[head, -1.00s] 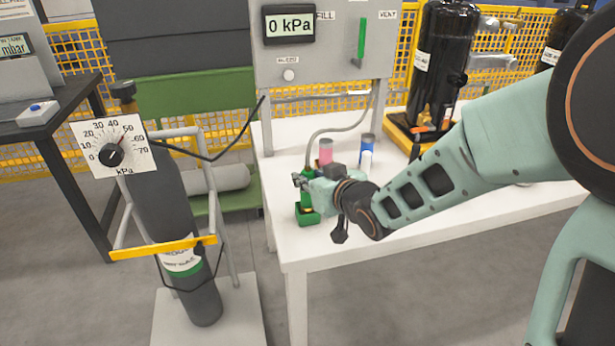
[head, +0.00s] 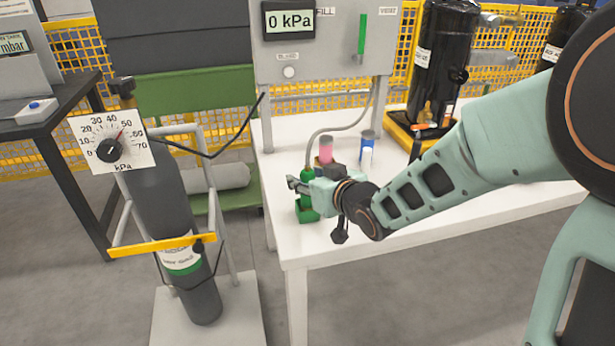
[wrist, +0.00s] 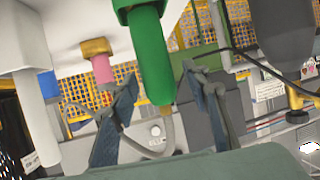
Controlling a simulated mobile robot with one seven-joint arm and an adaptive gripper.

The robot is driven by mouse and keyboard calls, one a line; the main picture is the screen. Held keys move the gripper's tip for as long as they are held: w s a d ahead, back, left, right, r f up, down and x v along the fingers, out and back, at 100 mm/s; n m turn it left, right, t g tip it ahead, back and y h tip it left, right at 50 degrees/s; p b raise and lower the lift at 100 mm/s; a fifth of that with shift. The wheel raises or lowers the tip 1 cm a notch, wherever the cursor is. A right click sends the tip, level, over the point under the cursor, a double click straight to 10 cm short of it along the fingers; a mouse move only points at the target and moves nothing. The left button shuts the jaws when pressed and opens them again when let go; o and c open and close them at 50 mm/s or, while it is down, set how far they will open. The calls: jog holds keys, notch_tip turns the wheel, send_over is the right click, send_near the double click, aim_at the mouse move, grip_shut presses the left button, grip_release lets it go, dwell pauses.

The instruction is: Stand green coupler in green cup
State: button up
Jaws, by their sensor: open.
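The green coupler (wrist: 153,60) stands upright with its lower end in the green cup (head: 304,215) near the table's left front edge. The cup also shows at the top of the wrist view (wrist: 135,8). In the head view the coupler (head: 308,174) is partly hidden by my gripper (head: 294,184). In the wrist view my gripper (wrist: 160,80) is open, with one finger on each side of the coupler and a visible gap to both. A grey hose (head: 318,134) runs from the coupler's end to the panel. The cup's inside is hidden.
A black compressor (head: 440,65) is at the back right. The white table (head: 420,215) is clear at the front right.

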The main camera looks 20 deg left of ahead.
jog(key=shift+v, duration=3.8)
